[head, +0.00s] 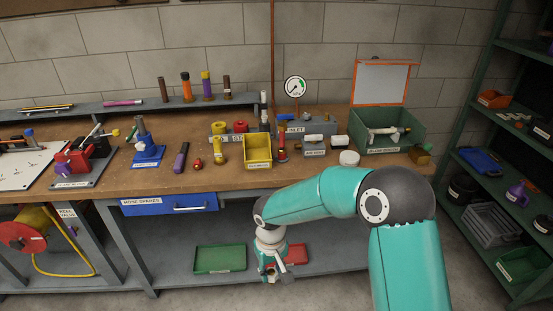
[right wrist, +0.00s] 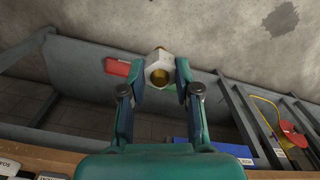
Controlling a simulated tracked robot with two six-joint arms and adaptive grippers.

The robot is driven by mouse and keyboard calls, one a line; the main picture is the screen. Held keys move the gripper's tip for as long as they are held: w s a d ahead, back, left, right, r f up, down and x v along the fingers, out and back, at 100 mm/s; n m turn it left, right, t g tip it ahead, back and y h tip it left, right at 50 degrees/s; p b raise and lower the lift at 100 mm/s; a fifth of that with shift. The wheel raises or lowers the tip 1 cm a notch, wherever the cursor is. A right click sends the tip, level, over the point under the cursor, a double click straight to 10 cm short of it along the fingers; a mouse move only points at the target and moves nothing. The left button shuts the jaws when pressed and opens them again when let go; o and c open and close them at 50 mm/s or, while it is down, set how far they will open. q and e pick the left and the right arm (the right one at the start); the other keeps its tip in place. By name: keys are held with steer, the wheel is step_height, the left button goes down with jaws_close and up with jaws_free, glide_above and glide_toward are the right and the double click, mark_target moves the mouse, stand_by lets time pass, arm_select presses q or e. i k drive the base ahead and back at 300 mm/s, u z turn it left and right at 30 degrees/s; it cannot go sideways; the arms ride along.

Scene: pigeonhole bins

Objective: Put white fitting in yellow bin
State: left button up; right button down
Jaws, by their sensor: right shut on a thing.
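The white fitting (right wrist: 159,70), a white piece with a brass-coloured opening, is between the fingertips of my right gripper (right wrist: 160,74) in the right wrist view. That gripper is shut on it. In the head view my right gripper (head: 271,272) hangs low in front of the bench, below the tabletop, and the fitting is hard to make out there. The yellow bin (head: 258,157) stands on the bench top, above and behind the gripper, with a label on its front. My left gripper is not in view.
The bench's front edge (head: 235,190) lies between gripper and bin. A red tray (head: 297,254) and a green tray (head: 220,258) are on the lower shelf. Red and yellow parts (head: 220,150) stand left of the bin, a red-based fitting (head: 282,148) close right.

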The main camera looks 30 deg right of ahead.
mark_target(257, 157)
steer(key=z, duration=0.05)
steer(key=i, duration=1)
